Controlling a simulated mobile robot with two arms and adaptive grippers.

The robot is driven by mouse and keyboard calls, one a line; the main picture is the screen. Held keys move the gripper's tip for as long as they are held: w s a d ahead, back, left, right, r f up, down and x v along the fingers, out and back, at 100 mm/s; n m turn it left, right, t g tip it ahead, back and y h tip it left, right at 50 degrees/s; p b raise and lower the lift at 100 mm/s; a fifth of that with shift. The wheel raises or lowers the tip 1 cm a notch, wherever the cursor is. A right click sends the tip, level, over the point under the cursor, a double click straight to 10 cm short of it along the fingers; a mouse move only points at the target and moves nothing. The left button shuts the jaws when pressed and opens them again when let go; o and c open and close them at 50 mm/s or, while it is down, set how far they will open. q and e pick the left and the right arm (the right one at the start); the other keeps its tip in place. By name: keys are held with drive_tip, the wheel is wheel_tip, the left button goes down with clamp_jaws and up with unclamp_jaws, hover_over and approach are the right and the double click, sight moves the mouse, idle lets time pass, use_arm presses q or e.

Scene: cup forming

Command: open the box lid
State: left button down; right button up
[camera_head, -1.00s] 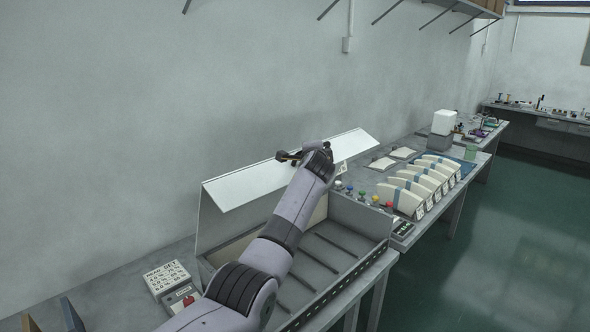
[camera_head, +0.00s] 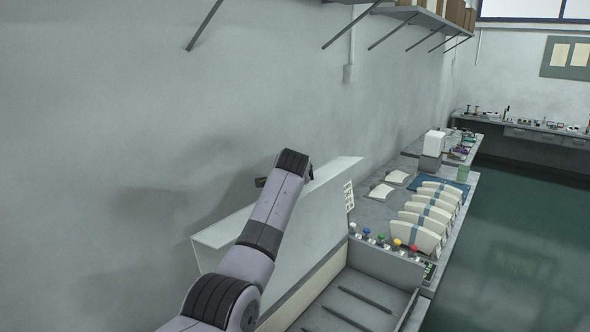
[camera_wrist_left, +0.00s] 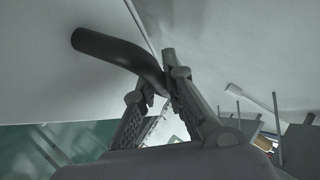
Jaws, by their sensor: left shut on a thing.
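The box (camera_head: 389,266) is a grey bin on the bench with bars across its inside, seen at the bottom of the head view. Its pale lid (camera_head: 318,215) is raised and stands steeply along the back side, with a bent strip at its top edge. My left arm reaches across in front of the lid to this top edge and hides part of it. In the left wrist view my left gripper (camera_wrist_left: 158,93) is shut on a dark curved handle (camera_wrist_left: 105,48) beside the pale lid surface (camera_wrist_left: 45,75). My right gripper is in neither view.
Coloured buttons (camera_head: 382,241) line the box's right end. Beyond it on the bench stand several cream curved pieces (camera_head: 420,232) and a white block on a grey base (camera_head: 433,145). A wall shelf (camera_head: 425,14) hangs above. The floor at right is clear.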

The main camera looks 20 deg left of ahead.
use_arm(q)
drive_tip(key=shift+w+a+f, duration=0.15)
drive_tip(key=shift+a+f, duration=0.1)
drive_tip(key=shift+a, duration=0.25)
drive_tip(key=shift+d, duration=0.15)
drive_tip(key=c, duration=1.7)
unclamp_jaws()
drive_tip(key=shift+o, duration=0.2)
drive_tip(key=shift+r, duration=0.1)
drive_tip(key=v, duration=1.2)
drive_tip(key=shift+r, duration=0.1)
